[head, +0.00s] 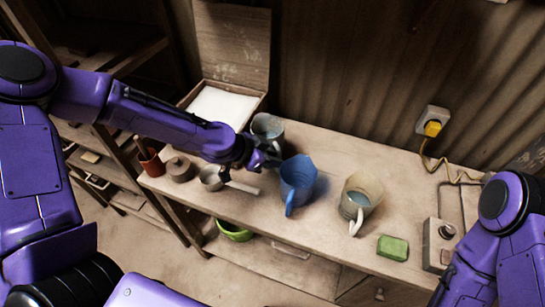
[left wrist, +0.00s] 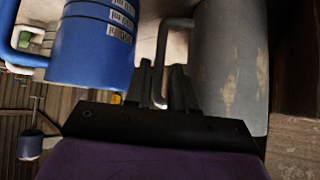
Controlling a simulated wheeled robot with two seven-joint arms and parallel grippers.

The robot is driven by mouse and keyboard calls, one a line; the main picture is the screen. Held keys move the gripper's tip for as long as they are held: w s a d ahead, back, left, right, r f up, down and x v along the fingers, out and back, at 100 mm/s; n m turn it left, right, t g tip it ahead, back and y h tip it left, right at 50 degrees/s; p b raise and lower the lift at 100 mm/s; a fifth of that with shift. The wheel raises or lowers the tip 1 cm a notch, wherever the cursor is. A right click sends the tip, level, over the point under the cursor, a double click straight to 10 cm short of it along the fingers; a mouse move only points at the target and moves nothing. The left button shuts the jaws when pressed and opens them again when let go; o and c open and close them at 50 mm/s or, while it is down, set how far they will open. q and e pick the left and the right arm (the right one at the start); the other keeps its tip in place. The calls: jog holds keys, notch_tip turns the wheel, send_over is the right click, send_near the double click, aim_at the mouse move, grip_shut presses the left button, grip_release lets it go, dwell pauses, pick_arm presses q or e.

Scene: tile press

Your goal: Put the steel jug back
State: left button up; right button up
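The steel jug (head: 267,129) is grey and worn. It is at the back of the bench, left of the blue jug and beside the wooden box. In the left wrist view the jug (left wrist: 232,65) fills the right side, its handle (left wrist: 163,50) running down between my fingers. My left gripper (head: 262,160) is in front of the jug; in the wrist view its fingers (left wrist: 162,85) stand close on both sides of the handle and look shut on it. The jug's base is partly hidden in the head view. My right arm shows at lower right, its gripper out of view.
The blue jug (head: 298,180) stands close right of my left gripper; it also shows in the left wrist view (left wrist: 90,45). A cream jug (head: 362,195), green sponge (head: 392,248) and switch box (head: 438,240) are further right. A saucepan (head: 211,178) sits below my left forearm.

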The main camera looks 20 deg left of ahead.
pick_arm(q)
jog(key=shift+o, duration=0.6)
jog(key=p+v, duration=0.1)
jog(key=v, duration=1.1)
jog(key=shift+r, duration=0.2)
